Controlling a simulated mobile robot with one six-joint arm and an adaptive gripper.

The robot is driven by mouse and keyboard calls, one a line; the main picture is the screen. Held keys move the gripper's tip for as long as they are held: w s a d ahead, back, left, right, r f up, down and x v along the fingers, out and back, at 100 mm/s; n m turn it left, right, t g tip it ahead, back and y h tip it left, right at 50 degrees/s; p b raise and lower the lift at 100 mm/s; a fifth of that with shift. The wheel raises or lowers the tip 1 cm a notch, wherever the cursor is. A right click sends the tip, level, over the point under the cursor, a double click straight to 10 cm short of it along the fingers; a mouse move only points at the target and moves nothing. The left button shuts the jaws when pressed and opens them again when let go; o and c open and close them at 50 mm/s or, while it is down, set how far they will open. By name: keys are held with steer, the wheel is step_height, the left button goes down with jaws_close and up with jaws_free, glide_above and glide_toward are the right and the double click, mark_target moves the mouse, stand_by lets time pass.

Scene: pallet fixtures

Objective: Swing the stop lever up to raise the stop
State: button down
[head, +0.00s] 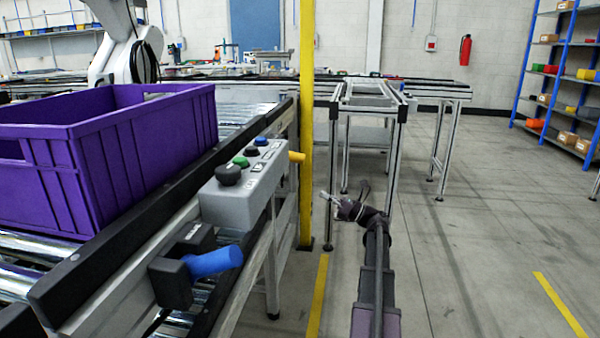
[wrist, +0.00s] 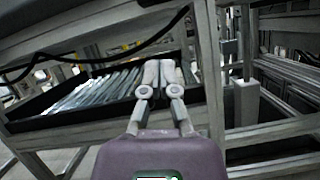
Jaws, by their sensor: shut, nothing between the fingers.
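The stop lever (head: 215,262) has a blue cylindrical grip. It sticks out to the right, roughly level, from a black block (head: 171,283) on the conveyor's side rail. A dark block labelled with small print stands just behind it; I cannot tell whether it is the stop. My gripper (head: 328,196) is to the right of the lever and well apart from it, beyond the yellow post. In the wrist view my gripper (wrist: 160,66) has its fingers together with nothing between them. The lever does not show in the wrist view.
A purple crate (head: 140,150) sits on the roller conveyor. A grey button box (head: 243,187) is on the rail behind the lever. A yellow post (head: 306,120) stands between the conveyor and an aluminium frame (head: 393,160). Open floor (head: 470,270) lies to the right.

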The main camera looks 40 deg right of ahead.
mark_target(293, 157)
steer(key=shift+w+a, duration=0.1)
steer(key=shift+w, duration=0.05)
steer(key=w+a+r+p, duration=0.4)
steer(key=w+r+p, duration=0.3)
steer(key=shift+a+r+p, duration=0.2)
steer(key=shift+r+p, duration=0.2)
stand_by(0.4)
steer(key=shift+w+a+r+p, duration=0.1)
steer(key=shift+a+r+p, duration=0.1)
steer(key=shift+p, duration=0.15)
stand_by(0.3)
